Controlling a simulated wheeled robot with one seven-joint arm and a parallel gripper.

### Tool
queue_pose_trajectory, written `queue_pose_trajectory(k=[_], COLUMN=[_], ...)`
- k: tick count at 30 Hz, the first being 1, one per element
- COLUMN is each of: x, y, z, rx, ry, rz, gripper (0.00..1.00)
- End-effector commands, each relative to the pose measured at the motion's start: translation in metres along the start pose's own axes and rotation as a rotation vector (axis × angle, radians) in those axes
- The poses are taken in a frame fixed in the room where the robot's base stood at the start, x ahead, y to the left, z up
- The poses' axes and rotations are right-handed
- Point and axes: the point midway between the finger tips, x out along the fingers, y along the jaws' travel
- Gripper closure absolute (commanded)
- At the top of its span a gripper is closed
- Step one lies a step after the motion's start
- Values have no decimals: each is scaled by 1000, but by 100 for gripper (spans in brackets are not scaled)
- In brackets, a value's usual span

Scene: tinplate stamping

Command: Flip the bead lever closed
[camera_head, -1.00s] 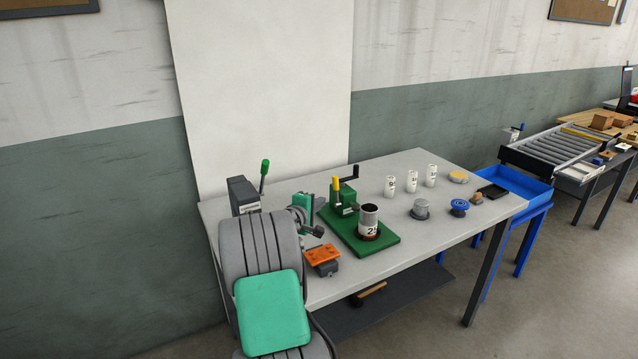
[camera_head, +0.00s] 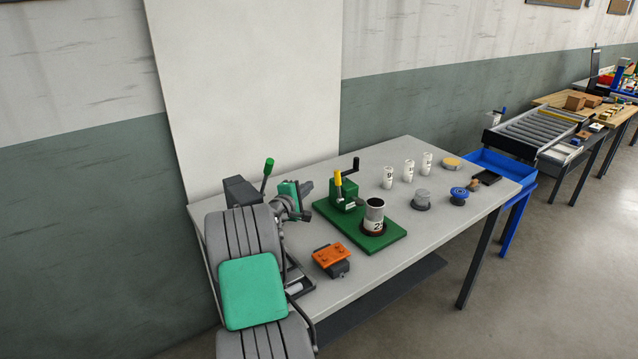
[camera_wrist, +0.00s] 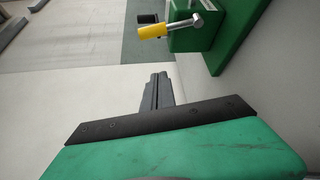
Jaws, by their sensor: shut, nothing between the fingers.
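A green bead machine (camera_head: 345,194) stands on a green base plate (camera_head: 390,236) on the table. Its yellow-gripped lever (camera_head: 338,178), which looks like the bead lever, stands up at the machine's front left. In the wrist view this lever (camera_wrist: 160,30) shows its yellow grip and metal shank, beyond and above my fingers. A black-handled crank (camera_head: 352,166) sits beside it.
A grey device with a green-knobbed lever (camera_head: 268,168) stands behind my arm. An orange-topped block (camera_head: 331,256) lies at the front. Several white cups (camera_head: 409,170), a grey lidded piece (camera_head: 421,199) and a blue spool (camera_head: 459,194) stand to the right. The front right tabletop is clear.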

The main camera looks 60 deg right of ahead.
Motion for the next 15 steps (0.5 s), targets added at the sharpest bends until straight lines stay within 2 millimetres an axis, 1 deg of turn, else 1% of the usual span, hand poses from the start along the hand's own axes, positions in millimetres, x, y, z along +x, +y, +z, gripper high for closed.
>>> queue_pose_trajectory(k=[3,9,15], x=[21,62,96], y=[1,0,1], z=[3,4,5], rx=[1,2,2], ry=[-5,-5,-6], rz=[-1,-2,-1], gripper=[100,100,100])
